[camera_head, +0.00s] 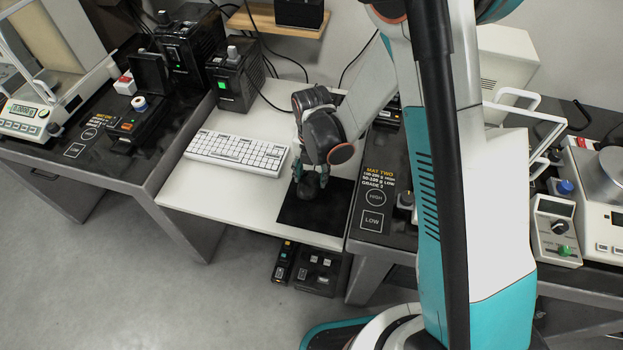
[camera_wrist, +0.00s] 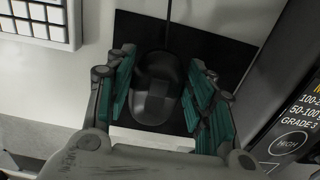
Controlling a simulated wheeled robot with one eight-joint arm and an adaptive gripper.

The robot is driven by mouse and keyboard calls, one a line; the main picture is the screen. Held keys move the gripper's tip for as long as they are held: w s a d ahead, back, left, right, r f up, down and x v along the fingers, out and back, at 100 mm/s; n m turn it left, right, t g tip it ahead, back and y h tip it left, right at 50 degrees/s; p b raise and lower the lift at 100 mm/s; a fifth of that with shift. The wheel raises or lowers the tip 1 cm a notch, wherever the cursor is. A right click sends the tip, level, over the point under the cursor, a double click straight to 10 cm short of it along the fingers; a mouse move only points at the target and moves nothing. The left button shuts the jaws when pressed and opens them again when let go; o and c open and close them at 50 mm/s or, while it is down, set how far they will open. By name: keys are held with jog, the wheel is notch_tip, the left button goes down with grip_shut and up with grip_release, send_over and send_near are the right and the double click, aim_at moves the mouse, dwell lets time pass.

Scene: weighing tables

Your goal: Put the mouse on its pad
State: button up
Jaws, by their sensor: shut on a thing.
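The dark mouse (camera_wrist: 154,98) lies between the two fingers of my gripper (camera_wrist: 160,100) in the wrist view, with its cable running up the picture. The black pad (camera_wrist: 225,45) lies flat on the white table beneath and around the mouse. In the head view, my gripper (camera_head: 308,184) is low over the black pad (camera_head: 325,210). There the mouse (camera_head: 309,186) shows only as a small dark shape, mostly covered by the gripper. I cannot tell whether the mouse touches the pad.
A white keyboard (camera_head: 237,151) lies left of the pad on the white table (camera_head: 190,190). Black power boxes (camera_head: 236,80) stand behind it. A dark weighing table (camera_head: 385,210) with printed mat labels borders the right. Small black boxes (camera_head: 318,268) sit below the white table's front edge.

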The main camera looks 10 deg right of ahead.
jog(key=shift+f, duration=1.1)
jog(key=shift+f+b, duration=0.2)
jog(key=shift+b, duration=0.15)
jog(key=o, duration=1.1)
jog(key=shift+r, duration=0.1)
